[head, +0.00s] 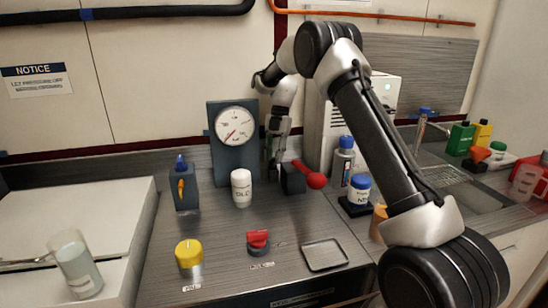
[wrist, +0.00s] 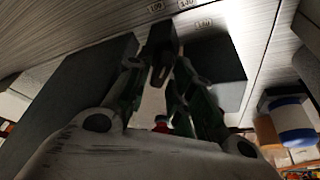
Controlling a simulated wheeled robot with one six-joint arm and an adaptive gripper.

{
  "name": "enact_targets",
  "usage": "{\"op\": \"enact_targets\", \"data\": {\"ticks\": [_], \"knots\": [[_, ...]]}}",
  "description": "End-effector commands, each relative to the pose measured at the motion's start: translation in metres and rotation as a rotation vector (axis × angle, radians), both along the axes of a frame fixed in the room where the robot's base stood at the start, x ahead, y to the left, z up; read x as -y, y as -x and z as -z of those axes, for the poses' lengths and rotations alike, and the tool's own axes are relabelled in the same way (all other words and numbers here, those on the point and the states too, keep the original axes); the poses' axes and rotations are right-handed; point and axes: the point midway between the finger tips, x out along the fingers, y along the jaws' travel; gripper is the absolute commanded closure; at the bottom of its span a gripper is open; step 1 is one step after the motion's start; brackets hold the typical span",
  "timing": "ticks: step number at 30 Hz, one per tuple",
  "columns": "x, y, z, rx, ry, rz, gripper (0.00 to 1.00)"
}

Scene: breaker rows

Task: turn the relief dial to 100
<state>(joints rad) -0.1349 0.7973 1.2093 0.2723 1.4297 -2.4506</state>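No dial lettered "relief" can be read in either view. Small number labels, one of which looks like 100 (wrist: 155,7), line the top of the wrist view. A round white gauge (head: 234,126) with a red needle is mounted on a dark panel (head: 237,168) in the head view. My gripper (head: 274,168) points down just right of that panel, close to the dark block of a red-ball lever (head: 316,181). In the wrist view the fingers (wrist: 162,62) converge near a small dark part. Whether they are shut on it, I cannot tell.
A white jar (head: 241,187) stands left of my gripper. A yellow-capped knob (head: 189,253), a red knob (head: 258,240) and a shallow tray (head: 325,255) are nearer the front. Bottles (head: 343,160) stand right of the lever. The counter between jar and red knob is clear.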

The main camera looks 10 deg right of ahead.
Motion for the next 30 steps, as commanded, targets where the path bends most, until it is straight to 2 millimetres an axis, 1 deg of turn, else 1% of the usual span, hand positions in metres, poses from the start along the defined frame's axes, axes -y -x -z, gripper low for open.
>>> {"op": "enact_targets", "data": {"ticks": [3,8,9,11,12,13,19,27,30], "knots": [[-0.0008,0.0014,0.0034,0.000,0.000,0.000,0.77],[-0.0008,0.0012,0.0035,0.000,0.000,0.001,0.77],[-0.0008,0.0012,0.0034,0.000,0.000,0.001,0.79],[-0.0006,0.0012,0.0035,0.000,0.000,0.001,0.90],[-0.0006,0.0012,0.0035,0.000,0.000,0.001,0.97],[-0.0007,0.0011,0.0034,0.000,0.000,0.001,1.00],[-0.0012,0.0010,0.0035,0.000,0.000,-0.025,1.00],[-0.0031,0.0000,0.0036,0.001,0.000,-0.343,1.00],[-0.0024,0.0000,0.0034,0.001,0.000,-0.390,1.00]]}}
